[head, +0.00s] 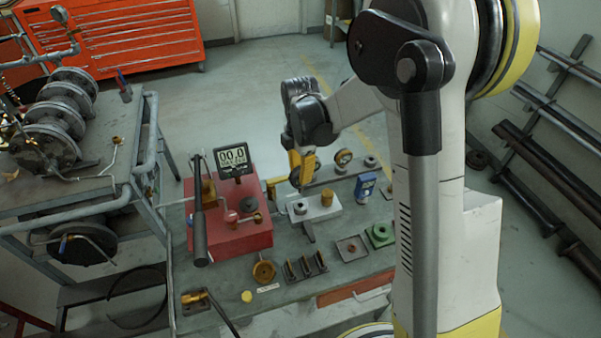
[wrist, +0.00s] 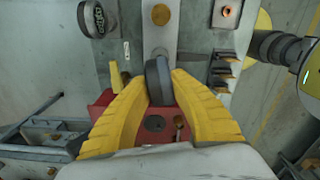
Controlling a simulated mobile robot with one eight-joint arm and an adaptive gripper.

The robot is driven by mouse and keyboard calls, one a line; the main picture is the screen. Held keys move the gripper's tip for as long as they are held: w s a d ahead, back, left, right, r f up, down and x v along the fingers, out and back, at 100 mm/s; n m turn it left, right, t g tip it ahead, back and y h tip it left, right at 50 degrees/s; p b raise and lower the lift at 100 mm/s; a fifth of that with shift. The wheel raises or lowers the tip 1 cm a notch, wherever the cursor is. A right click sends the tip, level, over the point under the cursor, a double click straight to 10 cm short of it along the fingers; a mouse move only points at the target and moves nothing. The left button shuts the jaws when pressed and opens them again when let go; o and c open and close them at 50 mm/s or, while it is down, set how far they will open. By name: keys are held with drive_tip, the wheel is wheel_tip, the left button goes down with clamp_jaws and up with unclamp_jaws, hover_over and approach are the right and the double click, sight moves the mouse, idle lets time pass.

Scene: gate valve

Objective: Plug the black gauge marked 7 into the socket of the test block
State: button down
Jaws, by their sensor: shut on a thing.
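My gripper (head: 300,178) hangs over the bench, pointing down, with its yellow fingers close to the pale block. In the wrist view my gripper (wrist: 158,82) is shut on a dark round gauge (wrist: 157,80), seen edge-on between the fingertips. Its dial and any number on it are hidden. The pale block (head: 316,210), which looks like the test block, stands just below and to the right of the fingers in the head view. It has a brass knob (head: 327,197) on top. In the wrist view the block (wrist: 160,36) lies just beyond the gauge. I cannot tell whether they touch.
Other gauges (head: 343,158) and a blue one (head: 365,186) stand behind and to the right. Dark clips (head: 305,266) lie in front.

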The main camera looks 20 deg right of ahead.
sight(300, 169)
drive_tip(key=shift+f+b, duration=1.85)
drive_tip(key=shift+f, duration=0.7)
drive_tip(key=shift+f+b, duration=1.8)
drive_tip(key=shift+f, duration=0.05)
drive_tip(key=c, duration=1.2)
unclamp_jaws()
drive_tip(key=shift+c, duration=0.2)
wheel_tip(300, 169, up, 12)
drive_tip(key=shift+r, duration=0.1)
